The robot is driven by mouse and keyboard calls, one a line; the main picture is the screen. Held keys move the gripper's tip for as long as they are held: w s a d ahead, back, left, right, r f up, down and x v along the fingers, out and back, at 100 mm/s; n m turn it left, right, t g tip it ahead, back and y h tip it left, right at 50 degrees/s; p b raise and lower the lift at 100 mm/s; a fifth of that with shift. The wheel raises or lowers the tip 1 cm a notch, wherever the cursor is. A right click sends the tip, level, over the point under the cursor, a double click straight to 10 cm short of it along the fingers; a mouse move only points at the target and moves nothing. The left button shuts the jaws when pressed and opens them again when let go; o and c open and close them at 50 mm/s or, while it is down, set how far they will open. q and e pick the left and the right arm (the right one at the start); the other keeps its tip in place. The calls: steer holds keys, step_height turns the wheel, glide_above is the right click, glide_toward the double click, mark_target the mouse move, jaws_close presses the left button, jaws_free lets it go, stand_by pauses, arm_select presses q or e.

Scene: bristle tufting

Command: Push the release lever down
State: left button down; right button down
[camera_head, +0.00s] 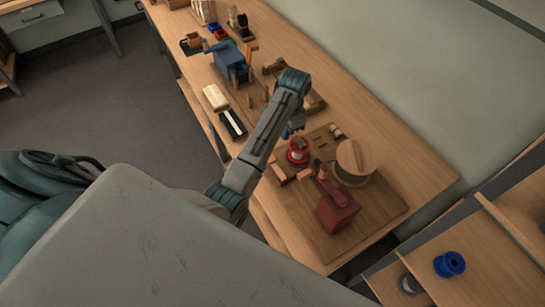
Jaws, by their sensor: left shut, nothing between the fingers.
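My left arm reaches across the wooden bench (395,150) from the lower left and bends downward at its far end. My left gripper (290,132) is small in view, shut and empty, just behind a red spool-like part (298,150). A dark red block-shaped device (338,210) stands on a wooden board in front, with a red arm rising toward the upper left. A blue device (231,62) with an orange upright piece (251,50) stands farther back. I cannot tell for certain which part is the release lever. My right gripper is not in view.
A round wooden disc (356,160) sits beside the red device. A light block (215,97) and a dark tray (233,124) lie near the bench's left edge. A blue spool (449,264) is on a shelf at lower right. The bench's right strip is clear.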

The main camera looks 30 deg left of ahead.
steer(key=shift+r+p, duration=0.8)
steer(key=shift+p, duration=0.15)
